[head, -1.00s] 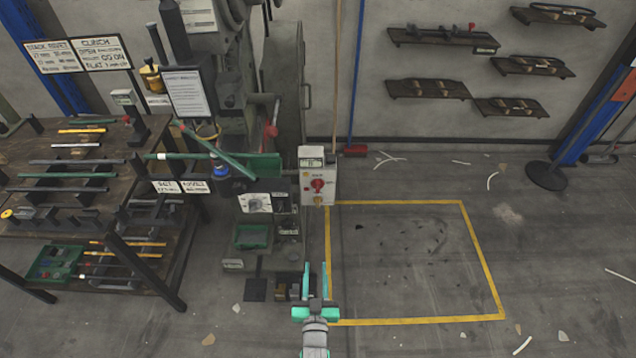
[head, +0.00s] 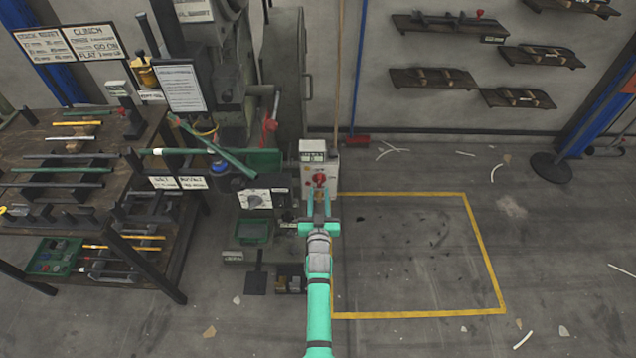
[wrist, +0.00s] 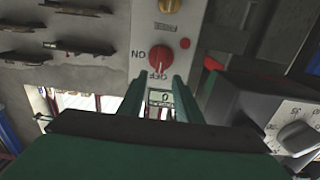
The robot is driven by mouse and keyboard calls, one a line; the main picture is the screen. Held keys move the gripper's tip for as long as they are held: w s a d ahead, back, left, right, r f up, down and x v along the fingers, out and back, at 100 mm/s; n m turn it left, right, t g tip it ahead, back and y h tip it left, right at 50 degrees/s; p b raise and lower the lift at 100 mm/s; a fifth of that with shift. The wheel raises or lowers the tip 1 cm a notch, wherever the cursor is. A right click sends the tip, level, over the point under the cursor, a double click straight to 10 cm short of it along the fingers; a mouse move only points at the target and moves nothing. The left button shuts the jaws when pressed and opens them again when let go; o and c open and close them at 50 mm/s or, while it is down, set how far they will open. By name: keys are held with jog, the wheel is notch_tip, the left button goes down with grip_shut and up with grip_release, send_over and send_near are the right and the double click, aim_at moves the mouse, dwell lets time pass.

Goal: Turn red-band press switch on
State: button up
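The switch box (head: 318,157), light grey, is mounted beside the press (head: 230,100). Its red rotary knob (head: 319,180) shows just beyond my gripper (head: 319,203). In the wrist view the red knob (wrist: 160,57) has an ON mark at its left and an OFF mark below it. The fingertips look close to the box face but are not around the knob. I cannot make out a red band on the press.
A yellow knob (wrist: 169,5) and a small red button (wrist: 185,43) sit on the same box. A dark dial box (head: 256,199) is to the left. A workbench (head: 190,235) with rods stands further left. A yellow-outlined floor area (head: 415,250) at the right is mostly clear.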

aim_at(319, 181)
jog(key=w, duration=0.4)
jog(key=shift+d, duration=0.25)
jog(key=shift+w+a, duration=0.2)
jog(key=shift+w, duration=0.75)
grip_shut()
